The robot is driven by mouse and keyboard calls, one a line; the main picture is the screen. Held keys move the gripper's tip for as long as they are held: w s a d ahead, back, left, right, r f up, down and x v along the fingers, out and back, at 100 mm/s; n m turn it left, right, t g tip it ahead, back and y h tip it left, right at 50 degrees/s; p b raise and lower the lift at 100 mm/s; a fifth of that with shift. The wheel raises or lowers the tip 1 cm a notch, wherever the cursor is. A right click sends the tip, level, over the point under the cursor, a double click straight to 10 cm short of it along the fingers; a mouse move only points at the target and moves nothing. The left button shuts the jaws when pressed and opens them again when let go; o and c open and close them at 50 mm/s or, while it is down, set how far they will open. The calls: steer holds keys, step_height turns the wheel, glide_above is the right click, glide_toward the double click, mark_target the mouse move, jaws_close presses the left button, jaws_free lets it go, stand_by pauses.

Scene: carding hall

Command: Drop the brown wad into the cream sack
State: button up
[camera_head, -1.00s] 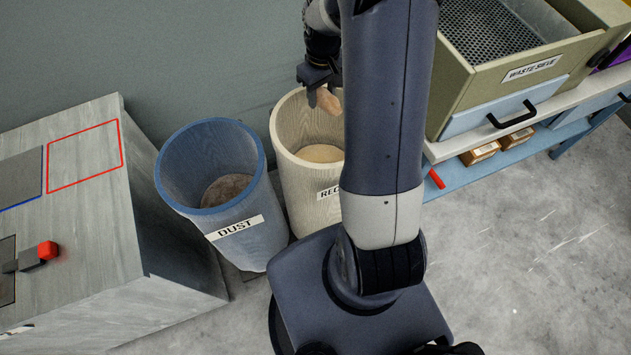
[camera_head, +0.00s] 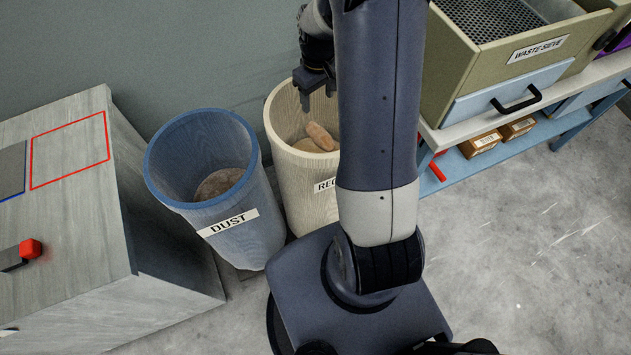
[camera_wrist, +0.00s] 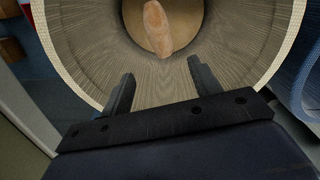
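The brown wad (camera_head: 321,136) is inside the cream sack (camera_head: 285,110), below the rim and apart from my gripper. I cannot tell if it is falling or resting on the tan contents. In the wrist view the wad (camera_wrist: 157,28) shows beyond my fingertips, within the round wall of the sack (camera_wrist: 75,45). My gripper (camera_head: 318,100) is over the sack's mouth, with its fingers apart. The wrist view shows the open gripper (camera_wrist: 160,75) with nothing between its fingers. My arm hides the right side of the sack and part of its label.
A blue bin (camera_head: 240,240) labelled DUST stands left of the sack. A grey cabinet (camera_head: 120,230) is further left. A waste sieve box (camera_head: 465,80) sits on a bench at the right, with cartons (camera_head: 482,144) below. The floor at right is clear.

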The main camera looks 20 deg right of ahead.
steer(key=shift+o, duration=1)
step_height(320, 180, up, 11)
steer(key=shift+f, duration=0.2)
step_height(320, 180, down, 11)
steer(key=shift+r+p, duration=1.8)
steer(key=shift+r, duration=0.8)
steer(key=shift+f, duration=0.1)
